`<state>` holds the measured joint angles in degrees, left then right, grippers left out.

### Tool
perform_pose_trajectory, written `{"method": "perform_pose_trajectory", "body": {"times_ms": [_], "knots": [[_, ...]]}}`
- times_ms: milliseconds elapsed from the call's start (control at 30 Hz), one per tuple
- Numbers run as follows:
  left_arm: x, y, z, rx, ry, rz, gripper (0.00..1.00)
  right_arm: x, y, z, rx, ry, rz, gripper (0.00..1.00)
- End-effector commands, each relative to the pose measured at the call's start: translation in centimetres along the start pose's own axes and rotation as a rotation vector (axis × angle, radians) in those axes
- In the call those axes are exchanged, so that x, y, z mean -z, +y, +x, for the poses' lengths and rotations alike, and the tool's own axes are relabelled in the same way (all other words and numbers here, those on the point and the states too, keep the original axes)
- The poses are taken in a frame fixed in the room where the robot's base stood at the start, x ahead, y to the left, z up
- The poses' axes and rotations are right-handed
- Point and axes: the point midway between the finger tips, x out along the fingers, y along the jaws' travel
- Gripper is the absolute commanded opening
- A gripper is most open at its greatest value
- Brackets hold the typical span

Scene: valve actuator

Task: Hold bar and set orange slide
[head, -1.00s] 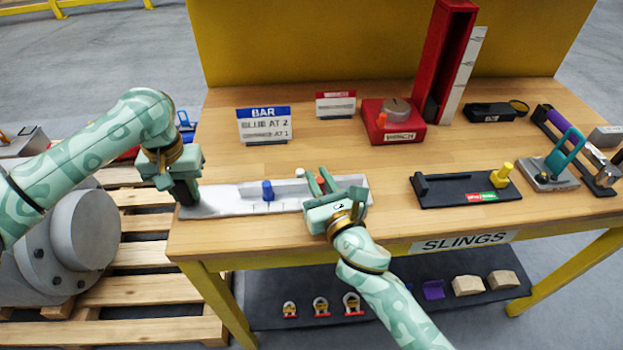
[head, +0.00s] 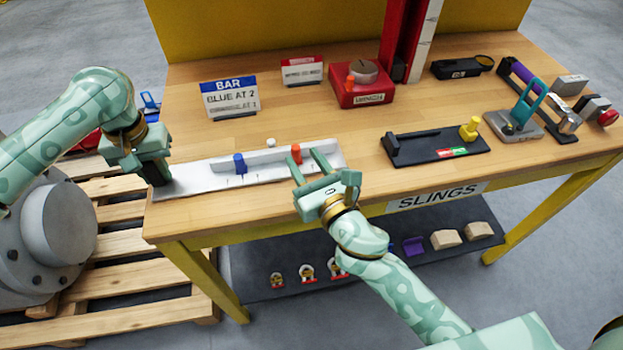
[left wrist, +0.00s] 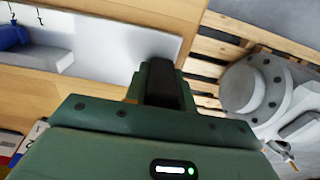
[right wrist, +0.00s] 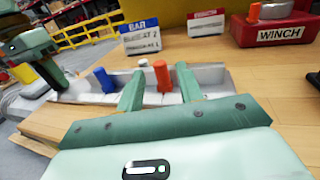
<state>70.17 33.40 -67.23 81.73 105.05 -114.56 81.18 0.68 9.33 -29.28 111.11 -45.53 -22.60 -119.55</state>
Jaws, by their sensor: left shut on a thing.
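The bar (head: 195,181) is a pale grey channel along the table's front left edge. My left gripper (head: 157,176) is shut on its left end, as the left wrist view (left wrist: 160,82) also shows. The blue slide (head: 239,163) sits on the bar near the middle of several tick marks. The orange slide (head: 296,153) stands upright farther right; the right wrist view (right wrist: 162,78) shows it beyond and between my fingertips. My right gripper (head: 307,161) is open, its fingers just in front of the orange slide; contact cannot be told.
A BAR sign (head: 229,97) reads BLUE AT 2; its lower line is hard to read. A white knob (head: 271,142) stands behind the bar. The red winch box (head: 361,88) and a black tray with a yellow peg (head: 437,147) are to the right. Bare wood lies between.

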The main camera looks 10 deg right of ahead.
Motion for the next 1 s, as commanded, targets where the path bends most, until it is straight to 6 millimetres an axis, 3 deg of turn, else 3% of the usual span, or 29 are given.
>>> {"method": "perform_pose_trajectory", "body": {"times_ms": [100,300,467,800,833,900,1000], "knots": [[-0.1,-0.1,0.3,0.003,-0.004,-0.003,0.00,0.1,0.0,-3.0,-0.001,0.003,0.000,0.37],[-0.1,-0.1,0.3,0.003,-0.004,-0.003,0.00,0.1,0.0,-6.4,0.000,0.002,0.001,0.37],[-0.1,-0.1,0.3,0.003,-0.004,-0.003,0.00,0.0,0.0,-7.3,0.000,0.000,0.000,0.37],[-0.1,-0.1,0.3,0.003,-0.004,-0.002,0.00,0.0,0.0,-7.4,0.000,0.000,0.000,0.37],[-0.1,-0.1,0.3,0.003,-0.004,-0.002,0.34,0.0,0.0,-7.4,0.000,0.000,0.000,0.37],[-0.1,-0.1,0.2,0.003,-0.004,-0.002,0.51,0.0,0.0,-7.4,0.000,0.000,0.000,0.37],[-0.1,-0.1,0.2,0.002,-0.003,-0.001,0.51,0.0,0.0,-7.4,0.000,0.000,0.000,0.37]]}}
